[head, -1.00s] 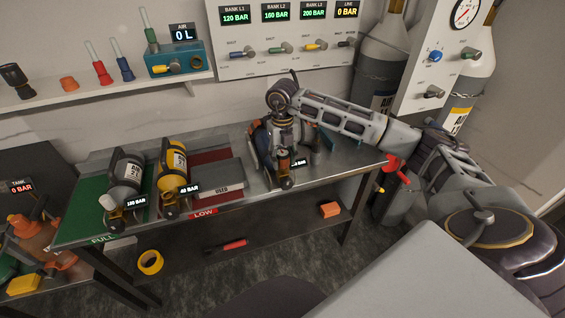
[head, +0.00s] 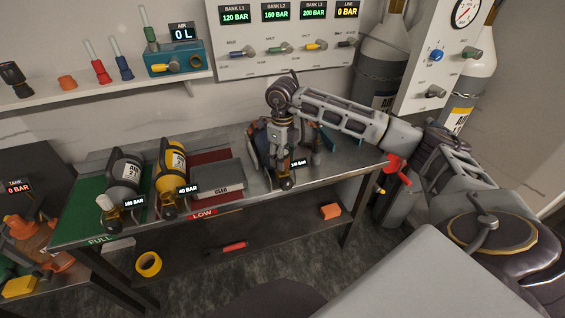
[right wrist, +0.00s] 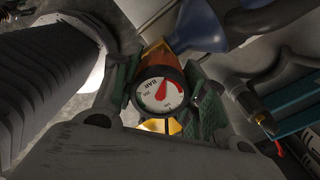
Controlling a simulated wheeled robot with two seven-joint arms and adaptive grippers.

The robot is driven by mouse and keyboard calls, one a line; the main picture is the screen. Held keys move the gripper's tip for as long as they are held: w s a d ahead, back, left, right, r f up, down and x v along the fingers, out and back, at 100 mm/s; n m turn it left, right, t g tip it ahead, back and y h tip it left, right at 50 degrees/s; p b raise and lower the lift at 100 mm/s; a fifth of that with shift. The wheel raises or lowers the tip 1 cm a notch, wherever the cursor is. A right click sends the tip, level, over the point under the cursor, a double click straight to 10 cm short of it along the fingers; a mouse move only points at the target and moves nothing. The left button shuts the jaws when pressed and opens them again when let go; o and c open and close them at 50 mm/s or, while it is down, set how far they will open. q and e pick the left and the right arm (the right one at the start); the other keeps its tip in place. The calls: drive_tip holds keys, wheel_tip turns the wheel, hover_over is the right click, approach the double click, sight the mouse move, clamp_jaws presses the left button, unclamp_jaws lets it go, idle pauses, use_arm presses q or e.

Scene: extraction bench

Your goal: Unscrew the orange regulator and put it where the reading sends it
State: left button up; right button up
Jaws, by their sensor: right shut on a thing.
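My right gripper (head: 288,158) points down over the right part of the bench, shut on the orange regulator. In the right wrist view the orange regulator (right wrist: 163,68) sits between the green finger pads of the gripper (right wrist: 163,100). Its round white BAR gauge with a red area faces the camera; I cannot read it surely. A blue body (right wrist: 200,25) lies just beyond it. In the head view the gripper mostly hides the regulator and the bottle (head: 260,145) behind it. A small display (head: 300,162) shows there, too small to read surely. My left gripper is not in view.
The wall panel (head: 290,65) is behind.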

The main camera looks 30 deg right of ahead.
drive_tip(key=shift+n+b, duration=0.55)
drive_tip(key=shift+n, duration=2.15)
drive_tip(key=o, duration=1.2)
drive_tip(key=shift+c, duration=0.2)
drive_tip(key=shift+m+p, duration=0.5)
drive_tip(key=shift+m, duration=2.1)
drive_tip(key=shift+m+p, duration=0.55)
drive_tip(key=shift+m, duration=2.15)
drive_tip(key=shift+m+p, duration=0.6)
drive_tip(key=shift+m, duration=2.1)
drive_tip(key=shift+m+p, duration=0.7)
drive_tip(key=shift+m, duration=2.2)
